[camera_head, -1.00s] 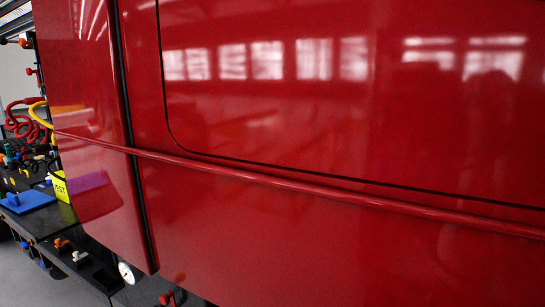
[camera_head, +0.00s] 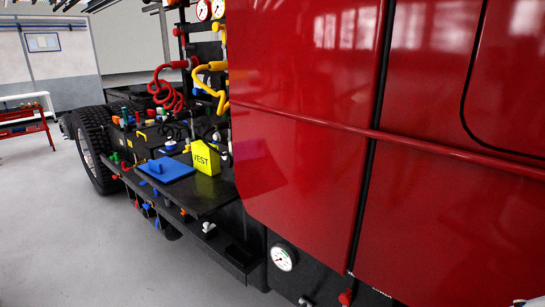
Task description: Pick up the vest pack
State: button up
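The vest pack (camera_head: 206,158) is a small yellow pouch with dark "VEST" lettering. It stands upright on the black deck (camera_head: 213,201) behind the truck's red cab, close to the cab's rear edge. A blue plate (camera_head: 167,170) lies on the deck just left of it.
The red cab side (camera_head: 300,130) fills the right half. Red and yellow coiled hoses (camera_head: 168,90) hang above the deck. Gauges, small knobs and a black tyre (camera_head: 90,150) lie around it. The grey floor (camera_head: 90,245) at left is clear. A red cart (camera_head: 27,122) stands far left.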

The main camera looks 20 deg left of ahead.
aim_at(206, 160)
jog(key=u, duration=1.25)
jog(key=i+j+z, duration=0.15)
jog(key=i+j, duration=0.2)
jog(key=i+j+z, duration=0.15)
jog(key=i+j, duration=0.25)
jog(key=i+j+z, duration=0.1)
jog(key=i+j, duration=0.3)
jog(key=i+j+z, duration=0.15)
jog(key=i+j, duration=0.2)
jog(key=j, duration=0.2)
jog(key=i+j+z, duration=0.15)
jog(key=i+j, duration=0.15)
jog(key=j, duration=0.2)
jog(key=i+j+z, duration=0.15)
jog(key=i+j, duration=0.15)
jog(key=j, duration=0.25)
jog(key=i+j+z, duration=0.15)
jog(key=j, duration=0.45)
jog(key=i+j+z, duration=0.15)
jog(key=i+j, duration=0.2)
jog(key=j, duration=0.25)
